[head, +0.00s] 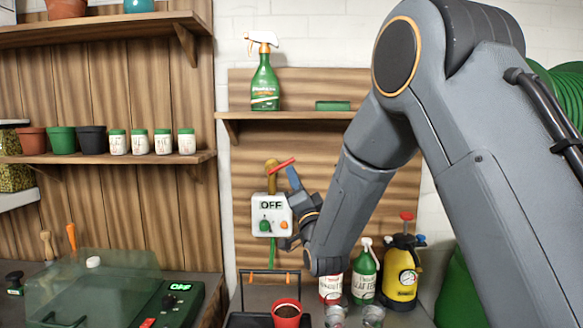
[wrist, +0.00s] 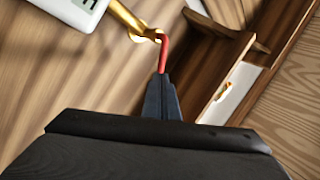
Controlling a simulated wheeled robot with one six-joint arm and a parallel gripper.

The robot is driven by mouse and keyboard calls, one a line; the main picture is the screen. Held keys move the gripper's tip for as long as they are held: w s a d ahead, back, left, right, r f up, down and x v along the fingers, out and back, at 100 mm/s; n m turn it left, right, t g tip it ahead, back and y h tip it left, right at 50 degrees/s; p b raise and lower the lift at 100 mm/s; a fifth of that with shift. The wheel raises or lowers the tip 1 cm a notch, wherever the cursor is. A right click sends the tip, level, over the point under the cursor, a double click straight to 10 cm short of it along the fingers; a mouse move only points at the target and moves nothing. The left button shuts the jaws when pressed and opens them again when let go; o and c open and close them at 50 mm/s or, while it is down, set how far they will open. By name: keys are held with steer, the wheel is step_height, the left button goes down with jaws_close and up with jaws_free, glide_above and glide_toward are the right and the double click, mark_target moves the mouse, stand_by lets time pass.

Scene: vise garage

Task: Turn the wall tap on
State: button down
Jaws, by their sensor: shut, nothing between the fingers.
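The wall tap (head: 271,180) is brass with a red lever handle (head: 282,164). It sits on the wood panel just above a white box reading OFF. In the head view the lever slants up to the right. My gripper (head: 292,174) is shut and empty, its fingertips just below and right of the lever. In the wrist view the brass tap (wrist: 136,22) is at the top, and the end of its red lever (wrist: 164,52) meets the tips of my gripper (wrist: 159,80). I cannot tell whether they touch.
The white OFF box (head: 267,228) hangs directly under the tap. A shelf (head: 290,115) with a green spray bottle (head: 265,82) is above. Below are a red pot (head: 287,314), bottles (head: 364,276) and a yellow sprayer (head: 401,280). A clear-lidded propagator (head: 100,285) stands at left.

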steer(key=shift+x, duration=0.85)
